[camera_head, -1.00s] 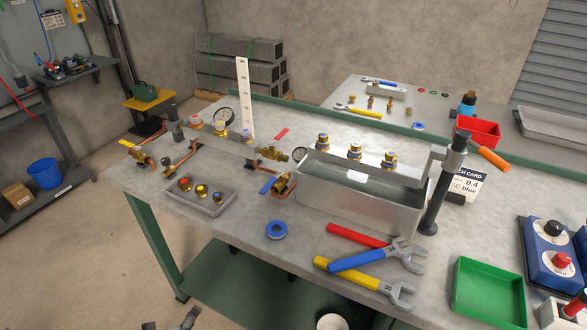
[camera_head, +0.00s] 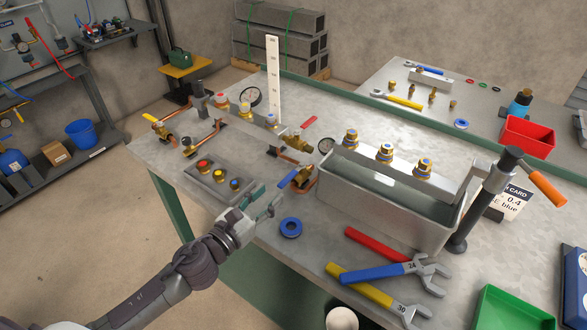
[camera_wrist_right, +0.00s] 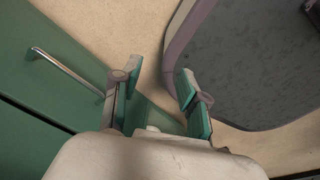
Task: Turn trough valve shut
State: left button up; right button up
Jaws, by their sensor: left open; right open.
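A brass valve (camera_head: 304,178) with a blue lever (camera_head: 287,179) sits on the bench at the left end of the grey metal trough (camera_head: 385,205), which holds water. The blue lever slants down to the left from the valve body. My left gripper (camera_head: 266,202) is open and empty, just left of and nearer than the blue lever. I cannot tell whether a fingertip touches it. Other valves on the copper pipes carry a red lever (camera_head: 308,122) and a yellow lever (camera_head: 150,118). My right gripper (camera_wrist_right: 157,84) is open and empty, over the floor beside a green cabinet front.
A grey tray with brass fittings (camera_head: 215,182) lies left of my left gripper. A blue tape roll (camera_head: 291,227) lies close to its right. Wrenches (camera_head: 385,270) lie in front of the trough. A dark post (camera_head: 485,200) stands at the trough's right end.

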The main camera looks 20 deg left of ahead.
aim_at(291, 175)
pick_arm(q)
jog(key=x, duration=0.4)
jog(key=shift+w+d+p, duration=0.1)
jog(key=shift+w+p, duration=0.2)
jog(key=shift+p, duration=0.05)
jog(key=x, duration=0.5)
jog(key=shift+f+p, duration=0.1)
jog(key=shift+p, duration=0.25)
jog(key=shift+w+d+f, duration=0.1)
jog(key=shift+w+d, duration=0.1)
jog(key=shift+w, duration=0.2)
pick_arm(e)
jog(key=shift+s+r, duration=0.5)
jog(key=shift+r, duration=0.35)
pick_arm(q)
jog(key=c, duration=0.8)
grip_shut()
pick_arm(e)
jog(key=shift+d, duration=0.1)
jog(key=shift+s, duration=0.15)
